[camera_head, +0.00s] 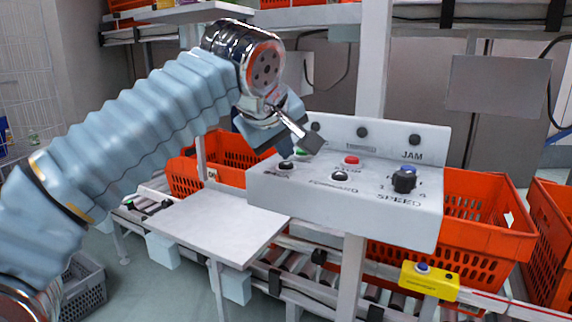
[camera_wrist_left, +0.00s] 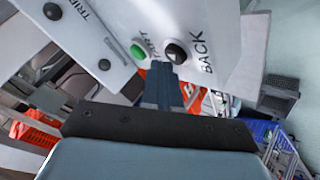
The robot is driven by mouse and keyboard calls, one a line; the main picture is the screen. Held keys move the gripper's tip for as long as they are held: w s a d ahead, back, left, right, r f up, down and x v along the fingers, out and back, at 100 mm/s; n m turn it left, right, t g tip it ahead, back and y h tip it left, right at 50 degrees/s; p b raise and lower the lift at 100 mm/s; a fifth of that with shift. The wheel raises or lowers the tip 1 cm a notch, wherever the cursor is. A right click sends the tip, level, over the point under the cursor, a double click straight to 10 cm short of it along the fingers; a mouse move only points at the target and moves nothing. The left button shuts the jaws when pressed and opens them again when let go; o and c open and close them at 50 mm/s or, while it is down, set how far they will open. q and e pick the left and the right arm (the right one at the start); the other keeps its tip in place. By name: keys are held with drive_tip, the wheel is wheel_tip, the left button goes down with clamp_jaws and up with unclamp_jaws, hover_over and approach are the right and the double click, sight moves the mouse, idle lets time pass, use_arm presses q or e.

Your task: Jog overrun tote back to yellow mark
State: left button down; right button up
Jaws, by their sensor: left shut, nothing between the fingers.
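A grey control box (camera_head: 349,205) carries a green START button (camera_wrist_left: 137,51), a black BACK button (camera_head: 286,165), a red button (camera_head: 351,160), a black FORWARD button (camera_head: 340,176) and a SPEED knob (camera_head: 404,180). My left gripper (camera_head: 312,142) is shut and empty over the box's left end. In the left wrist view, its fingertips (camera_wrist_left: 163,73) lie just below the BACK button (camera_wrist_left: 176,52); I cannot tell whether they touch it. An orange tote (camera_head: 485,225) stands on the roller conveyor behind the box, partly hidden by it. I cannot make out a yellow mark. My right gripper is not in view.
Another orange tote (camera_head: 552,225) is at the far right, and one (camera_head: 190,172) is behind at left. A yellow box (camera_head: 429,281) with a blue button sits on the front rail. A bare white plate (camera_head: 205,222) lies left of the control box. A post (camera_head: 374,60) rises behind it.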

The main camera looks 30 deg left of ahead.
sight(283, 166)
use_arm(q)
drive_tip(key=shift+f+b, duration=0.4)
drive_tip(key=shift+f, duration=0.05)
idle(0.5)
idle(0.3)
drive_tip(key=shift+r+p, duration=0.9)
drive_tip(key=shift+p, duration=0.05)
wheel_tip(283, 166, up, 3)
drive_tip(key=p, duration=0.3)
drive_tip(key=shift+r, duration=0.1)
drive_tip(key=shift+r+p, duration=0.6)
drive_tip(key=shift+r, duration=0.3)
